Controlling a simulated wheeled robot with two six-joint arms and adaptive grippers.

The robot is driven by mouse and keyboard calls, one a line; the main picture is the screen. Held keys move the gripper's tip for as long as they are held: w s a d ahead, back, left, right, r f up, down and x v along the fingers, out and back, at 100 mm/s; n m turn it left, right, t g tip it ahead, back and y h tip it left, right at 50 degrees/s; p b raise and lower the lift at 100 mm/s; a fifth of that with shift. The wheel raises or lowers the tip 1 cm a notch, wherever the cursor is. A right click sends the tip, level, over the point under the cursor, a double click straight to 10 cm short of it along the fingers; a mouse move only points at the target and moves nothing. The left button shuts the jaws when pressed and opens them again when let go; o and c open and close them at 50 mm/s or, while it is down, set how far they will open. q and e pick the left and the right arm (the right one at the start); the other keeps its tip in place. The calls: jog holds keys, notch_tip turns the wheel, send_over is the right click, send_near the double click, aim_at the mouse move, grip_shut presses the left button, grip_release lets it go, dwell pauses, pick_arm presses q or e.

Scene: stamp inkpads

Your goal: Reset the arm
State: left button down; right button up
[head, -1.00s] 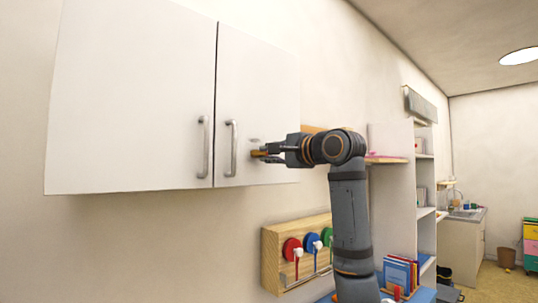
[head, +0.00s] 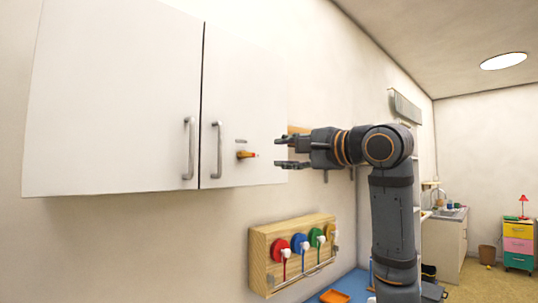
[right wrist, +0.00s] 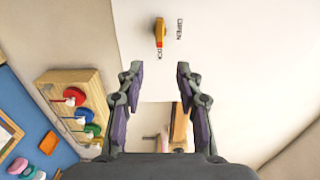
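My right gripper (head: 290,155) is open and empty in the head view, a little to the right of the cabinet's latch. In the right wrist view its two fingers (right wrist: 158,85) stand apart with nothing between them. The orange latch (head: 246,155) with a red tip sits on the right door of the white cabinet (head: 115,100). The latch also shows in the right wrist view (right wrist: 159,32), between the words OPEN and LOCK, with its red tip toward LOCK. Both cabinet doors are shut. My left gripper is not in view.
A wooden rack (head: 262,262) with colored round stamps hangs on the wall below the cabinet. A blue surface (head: 345,284) with an orange tray (head: 334,296) lies below. A sink counter (head: 447,235) and a colored drawer unit (head: 518,245) stand far right.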

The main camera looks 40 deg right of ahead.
jog(key=shift+s, duration=0.65)
